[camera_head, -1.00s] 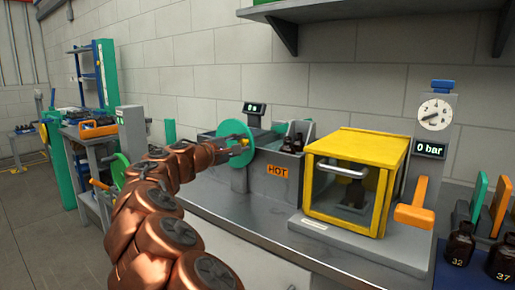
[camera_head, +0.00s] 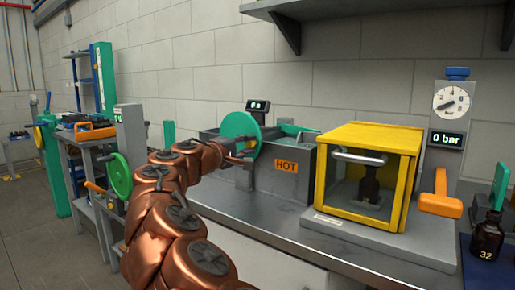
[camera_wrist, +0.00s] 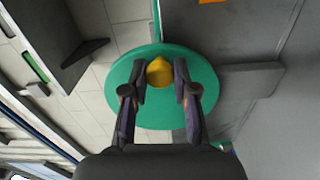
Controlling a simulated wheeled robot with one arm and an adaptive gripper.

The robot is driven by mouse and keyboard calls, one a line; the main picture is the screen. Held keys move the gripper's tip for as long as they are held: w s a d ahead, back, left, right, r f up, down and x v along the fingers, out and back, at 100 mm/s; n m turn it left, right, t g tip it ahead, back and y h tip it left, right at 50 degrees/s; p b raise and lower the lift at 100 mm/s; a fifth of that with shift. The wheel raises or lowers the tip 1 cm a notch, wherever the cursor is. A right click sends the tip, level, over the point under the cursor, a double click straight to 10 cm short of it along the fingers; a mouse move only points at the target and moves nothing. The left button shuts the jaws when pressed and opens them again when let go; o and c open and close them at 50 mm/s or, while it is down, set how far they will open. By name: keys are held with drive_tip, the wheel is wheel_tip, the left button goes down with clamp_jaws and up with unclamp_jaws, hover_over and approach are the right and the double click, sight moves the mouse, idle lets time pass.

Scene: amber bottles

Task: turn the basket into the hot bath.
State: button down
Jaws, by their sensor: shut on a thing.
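The hot bath (camera_head: 272,185) is a grey tank with an orange HOT label (camera_head: 286,166), standing on the bench left of the yellow box. A green disc-shaped wheel (camera_head: 236,124) is at its left front; it also shows in the wrist view (camera_wrist: 122,92). My gripper (camera_head: 246,150) is at the wheel. In the wrist view my gripper (camera_wrist: 160,78) has its fingers on both sides of the wheel's yellow knob (camera_wrist: 160,72), shut on it. The basket cannot be made out; no bottles show above the bath's rim.
A gauge post (camera_head: 456,120) reads 0 bar. An amber bottle (camera_head: 487,237) stands at far right. A second green wheel (camera_head: 118,176) is at left.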

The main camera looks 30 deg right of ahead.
drive_tip(key=shift+f, duration=0.1)
idle(0.5)
drive_tip(key=c, duration=0.9)
unclamp_jaws()
drive_tip(key=v, duration=1.2)
drive_tip(key=shift+s, duration=0.1)
